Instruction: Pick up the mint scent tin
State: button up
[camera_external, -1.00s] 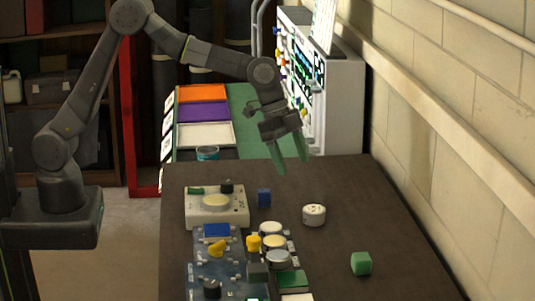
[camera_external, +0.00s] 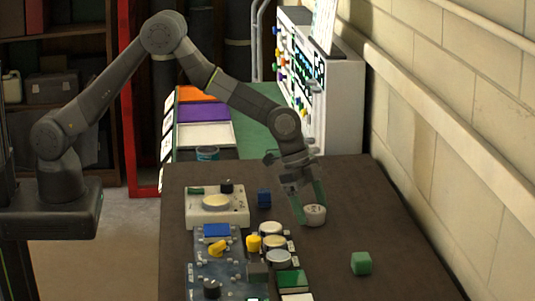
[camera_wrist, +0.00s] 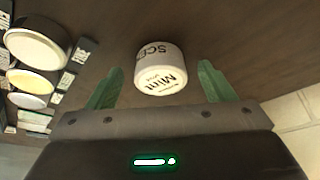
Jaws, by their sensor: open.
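The mint scent tin (camera_wrist: 160,72) is a short white cylinder with dark lettering reading "Mint" and "SCE…". In the wrist view it lies between and slightly beyond the two green fingertips of my gripper (camera_wrist: 160,82), with gaps on both sides. In the external view the tin (camera_external: 315,216) stands on the dark table, and my gripper (camera_external: 308,210) points down at it, its fingers partly in front of it. The gripper is open; I see no grip on the tin.
A green cube (camera_external: 361,263) lies to the right on the dark table (camera_external: 400,220). A blue block (camera_external: 264,198) and a white device with a round pad (camera_external: 216,220) stand to the left. Round cream pads (camera_external: 275,242) and a blue panel (camera_external: 230,270) are nearer. A block wall (camera_external: 450,160) bounds the right.

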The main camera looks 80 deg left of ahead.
jog(key=shift+w+f, duration=0.1)
jog(key=shift+f, duration=0.1)
jog(key=c, duration=1)
jog(key=shift+c, duration=0.3)
jog(key=shift+r, duration=0.1)
